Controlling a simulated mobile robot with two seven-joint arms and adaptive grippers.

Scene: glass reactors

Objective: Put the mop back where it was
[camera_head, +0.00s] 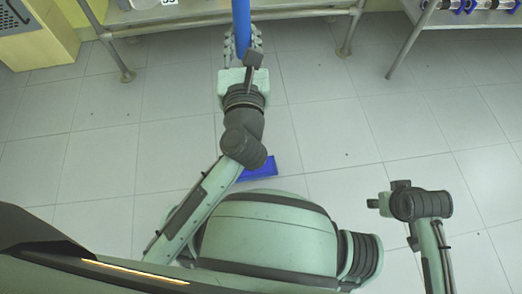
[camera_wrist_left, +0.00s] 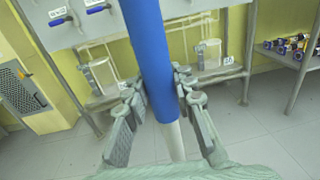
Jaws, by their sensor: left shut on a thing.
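The mop has a blue handle (camera_head: 241,22) that stands roughly upright, with a white lower pole in the left wrist view (camera_wrist_left: 175,140). My left gripper (camera_head: 242,46) is shut around the blue handle; its fingers lie on both sides of it in the left wrist view (camera_wrist_left: 157,92). A blue flat piece (camera_head: 260,170), apparently the mop head, shows low down, partly hidden behind my left arm. My right wrist (camera_head: 415,203) is at the right, away from the mop; its fingers cannot be made out.
A metal rack (camera_wrist_left: 210,75) with glassware stands ahead, its legs on the tiled floor. A yellow cabinet (camera_head: 45,38) is at the far left. A shelf (camera_head: 450,16) with blue-capped items is at the upper right. The tiled floor (camera_head: 330,120) between is clear.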

